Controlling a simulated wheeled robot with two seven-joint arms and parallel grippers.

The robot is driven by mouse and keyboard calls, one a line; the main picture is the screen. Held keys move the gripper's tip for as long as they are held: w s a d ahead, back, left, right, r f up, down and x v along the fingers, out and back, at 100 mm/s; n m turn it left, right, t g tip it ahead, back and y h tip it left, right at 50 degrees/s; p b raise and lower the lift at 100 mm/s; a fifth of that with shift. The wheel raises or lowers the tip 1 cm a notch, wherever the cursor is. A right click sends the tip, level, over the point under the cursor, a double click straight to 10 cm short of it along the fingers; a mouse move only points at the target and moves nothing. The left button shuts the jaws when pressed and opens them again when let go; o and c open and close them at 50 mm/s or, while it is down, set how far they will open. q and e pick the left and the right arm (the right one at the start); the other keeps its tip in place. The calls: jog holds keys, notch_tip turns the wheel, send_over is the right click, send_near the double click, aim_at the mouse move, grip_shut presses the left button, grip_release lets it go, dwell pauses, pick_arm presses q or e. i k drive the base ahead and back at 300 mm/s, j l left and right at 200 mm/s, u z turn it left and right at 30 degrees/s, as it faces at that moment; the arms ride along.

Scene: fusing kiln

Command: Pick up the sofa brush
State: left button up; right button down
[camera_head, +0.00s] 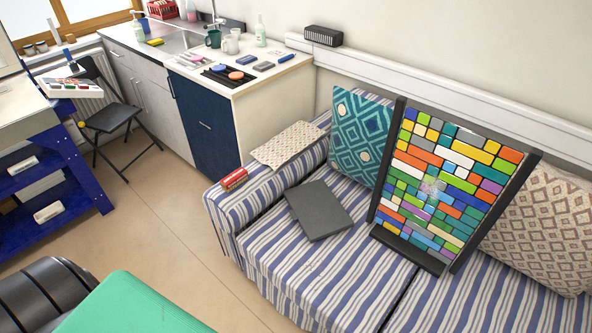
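A small red oblong thing with a pale strip (233,179) lies on the left armrest of the striped sofa (300,270), near its front end. It looks like the sofa brush, but it is too small to be sure. Neither of my grippers shows in the head view.
A dark grey slab (318,210) lies on the sofa seat. A dotted cloth or board (288,144) lies on the armrest behind the red thing. A framed coloured panel (445,190) leans against cushions. A green surface (135,306) fills the lower left. Floor before the armrest is clear.

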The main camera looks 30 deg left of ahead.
aim_at(233, 180)
jog(key=j+z, duration=0.35)
jog(key=j, duration=0.2)
jog(key=j+z, duration=0.35)
jog(key=j, duration=0.25)
jog(key=j+z, duration=0.35)
jog(key=j, duration=0.25)
jog(key=k+j+z, duration=0.2)
jog(key=j+z, duration=0.15)
jog(key=j, duration=0.15)
